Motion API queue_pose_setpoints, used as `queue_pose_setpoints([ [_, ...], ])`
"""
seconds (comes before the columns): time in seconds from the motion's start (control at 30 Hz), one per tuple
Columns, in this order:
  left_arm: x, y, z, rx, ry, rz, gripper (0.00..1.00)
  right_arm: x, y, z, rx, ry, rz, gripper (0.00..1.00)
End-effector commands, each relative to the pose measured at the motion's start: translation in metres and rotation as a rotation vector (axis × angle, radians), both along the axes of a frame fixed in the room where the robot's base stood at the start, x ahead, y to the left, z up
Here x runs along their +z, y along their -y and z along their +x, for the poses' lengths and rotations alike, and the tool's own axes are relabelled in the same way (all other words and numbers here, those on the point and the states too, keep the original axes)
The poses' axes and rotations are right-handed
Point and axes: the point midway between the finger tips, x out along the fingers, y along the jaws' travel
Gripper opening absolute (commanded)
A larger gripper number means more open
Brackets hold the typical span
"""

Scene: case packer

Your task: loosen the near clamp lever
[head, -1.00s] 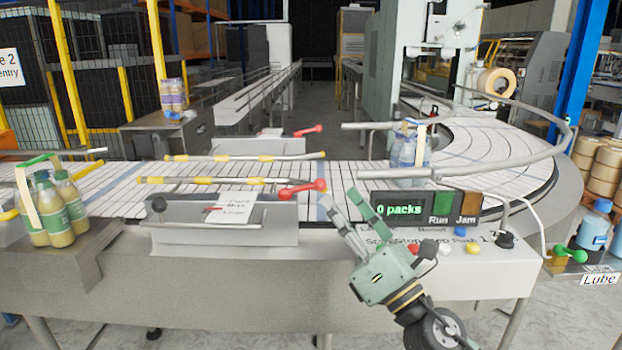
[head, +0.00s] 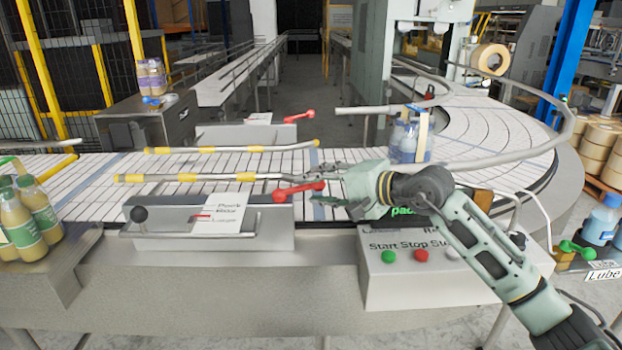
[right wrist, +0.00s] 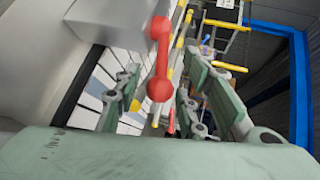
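The near clamp lever (head: 298,191) is red with a ball at each end. It sits on the right end of the near grey clamp block (head: 270,228), at the conveyor's front edge. My right gripper (head: 311,187) is open, its fingers pointing left at the lever's right end. In the right wrist view the lever (right wrist: 159,62) shows between the two spread fingers (right wrist: 160,88), with gaps on both sides. I cannot tell its exact depth between them. My left gripper is not in view.
The far red lever (head: 299,117) is across the belt. Yellow-banded guide rails (head: 215,177) run along the conveyor. A control box (head: 395,287) with buttons stands below my right arm. Juice bottles (head: 25,218) stand at left; a bottle pack (head: 408,142) is on the belt.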

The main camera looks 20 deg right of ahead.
Motion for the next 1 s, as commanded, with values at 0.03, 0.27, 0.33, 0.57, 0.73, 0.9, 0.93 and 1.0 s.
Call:
queue_pose_setpoints([
  [0.03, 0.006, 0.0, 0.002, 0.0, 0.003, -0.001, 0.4, 0.002, -0.004, 0.006, 0.0, 0.0, 0.004, 0.37],
  [0.27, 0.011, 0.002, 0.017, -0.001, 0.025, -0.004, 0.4, -0.006, -0.011, 0.016, 0.0, 0.0, 0.001, 0.37],
  [0.33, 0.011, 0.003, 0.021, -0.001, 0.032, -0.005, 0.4, -0.006, -0.011, 0.016, -0.001, 0.001, 0.0, 0.37],
  [0.57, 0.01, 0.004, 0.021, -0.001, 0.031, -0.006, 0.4, -0.006, -0.011, 0.016, 0.0, 0.001, 0.002, 0.29],
  [0.73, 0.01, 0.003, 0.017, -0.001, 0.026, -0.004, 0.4, -0.006, -0.011, 0.016, -0.001, 0.001, 0.003, 0.14],
  [0.9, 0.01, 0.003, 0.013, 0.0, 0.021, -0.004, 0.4, -0.006, -0.011, 0.016, -0.001, 0.001, 0.003, 0.0],
  [0.93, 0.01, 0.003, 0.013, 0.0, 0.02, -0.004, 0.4, -0.006, -0.011, 0.016, -0.001, 0.001, 0.003, 0.0],
  [1.0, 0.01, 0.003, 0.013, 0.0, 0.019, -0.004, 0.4, -0.006, -0.011, 0.016, -0.001, 0.001, 0.003, 0.0],
])
